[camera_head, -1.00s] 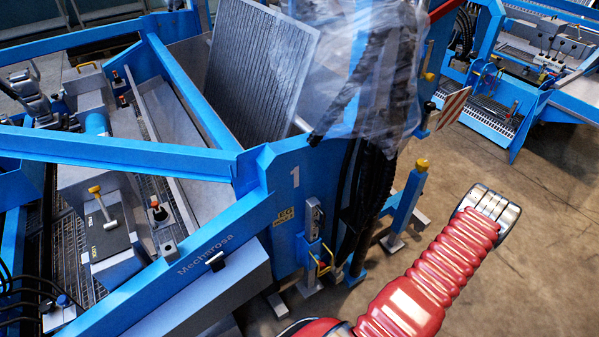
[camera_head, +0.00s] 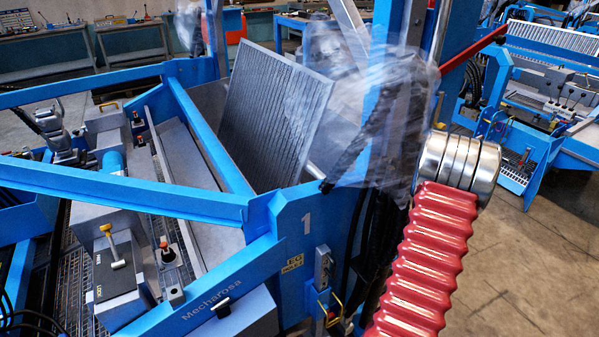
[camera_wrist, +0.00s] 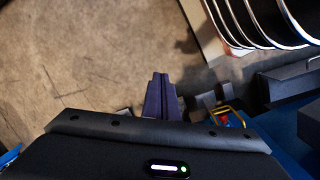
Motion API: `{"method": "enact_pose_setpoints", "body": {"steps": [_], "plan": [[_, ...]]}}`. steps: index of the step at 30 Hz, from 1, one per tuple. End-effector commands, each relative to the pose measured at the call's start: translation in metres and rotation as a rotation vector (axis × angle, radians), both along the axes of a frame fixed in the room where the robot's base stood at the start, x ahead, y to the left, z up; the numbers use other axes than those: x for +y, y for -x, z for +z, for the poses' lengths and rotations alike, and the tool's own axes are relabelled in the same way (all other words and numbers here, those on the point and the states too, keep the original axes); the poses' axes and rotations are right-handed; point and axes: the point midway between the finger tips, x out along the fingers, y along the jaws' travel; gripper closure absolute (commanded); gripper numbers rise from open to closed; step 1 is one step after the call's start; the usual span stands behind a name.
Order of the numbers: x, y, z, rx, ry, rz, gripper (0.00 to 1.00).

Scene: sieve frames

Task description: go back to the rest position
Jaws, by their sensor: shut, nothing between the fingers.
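My gripper (camera_wrist: 160,90) shows in the wrist view as two dark fingers pressed together, with nothing between them. It points over bare concrete floor, apart from any object. In the head view my red ribbed arm rises at the right and ends in a silver joint. The gripper's fingers do not show there.
A blue machine frame (camera_head: 130,193) marked Mecharosa and 1 fills the left and middle. A grey sieve panel (camera_head: 272,118) stands tilted in it, beside clear plastic wrap (camera_head: 345,95). A yellow-handled part (camera_wrist: 226,115) is right of my fingers. Concrete floor (camera_head: 510,270) is open at right.

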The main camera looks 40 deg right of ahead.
Motion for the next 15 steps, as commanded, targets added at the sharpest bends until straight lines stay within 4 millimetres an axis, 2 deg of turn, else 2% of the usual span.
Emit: {"method": "enact_pose_setpoints", "body": {"steps": [1, 3, 15], "plan": [[0.004, -0.009, 0.015, 0.003, 0.006, 0.003, 1.0], [0.011, -0.019, 0.033, 0.007, 0.01, 0.001, 1.0], [0.066, -0.069, 0.125, 0.005, 0.022, 0.007, 1.0]]}}
